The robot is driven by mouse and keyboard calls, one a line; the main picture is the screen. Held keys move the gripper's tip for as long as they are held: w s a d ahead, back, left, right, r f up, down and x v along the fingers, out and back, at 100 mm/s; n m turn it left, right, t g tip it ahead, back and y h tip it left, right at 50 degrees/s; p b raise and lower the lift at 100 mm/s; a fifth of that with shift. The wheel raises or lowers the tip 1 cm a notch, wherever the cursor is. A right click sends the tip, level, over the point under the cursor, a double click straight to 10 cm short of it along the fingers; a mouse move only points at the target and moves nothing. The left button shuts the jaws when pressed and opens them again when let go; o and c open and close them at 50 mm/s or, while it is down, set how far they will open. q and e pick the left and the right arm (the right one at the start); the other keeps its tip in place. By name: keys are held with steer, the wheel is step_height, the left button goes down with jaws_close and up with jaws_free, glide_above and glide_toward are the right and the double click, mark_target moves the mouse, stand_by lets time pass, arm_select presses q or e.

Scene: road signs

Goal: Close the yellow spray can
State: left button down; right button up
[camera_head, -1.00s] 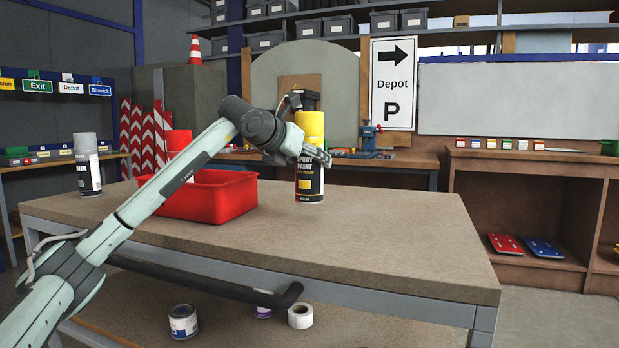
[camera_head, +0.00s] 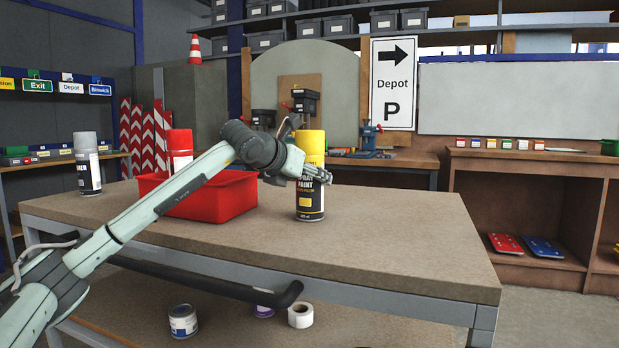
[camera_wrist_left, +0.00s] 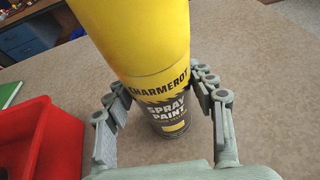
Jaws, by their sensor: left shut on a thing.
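The yellow spray can (camera_head: 310,200) has a black label reading "SPRAY PAINT" and a tall yellow top (camera_head: 311,143). It stands upright on or just above the workbench (camera_head: 390,230); contact at its base is hard to tell. My left gripper (camera_head: 313,172) is shut on the can around its upper label. In the left wrist view the fingers flank the can (camera_wrist_left: 175,115), and its yellow top (camera_wrist_left: 140,35) runs out of frame. The yellow top meets the body with no visible gap. My right gripper is not in view.
A red bin (camera_head: 215,198) stands left of the can, with a red can (camera_head: 180,145) at its back. A grey-capped can (camera_head: 88,165) stands at the bench's far left. The bench is clear to the right. A tin (camera_head: 183,321) and white roll (camera_head: 300,315) lie below.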

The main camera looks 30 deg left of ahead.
arm_select(q)
steer(key=c, duration=0.6)
jaws_free()
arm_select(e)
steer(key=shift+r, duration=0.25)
arm_select(q)
steer(key=shift+r, duration=0.1)
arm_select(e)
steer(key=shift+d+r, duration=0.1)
arm_select(q)
steer(key=shift+s, duration=0.45)
steer(key=b+v, duration=0.2)
steer(key=v, duration=0.9)
steer(key=shift+r, duration=0.15)
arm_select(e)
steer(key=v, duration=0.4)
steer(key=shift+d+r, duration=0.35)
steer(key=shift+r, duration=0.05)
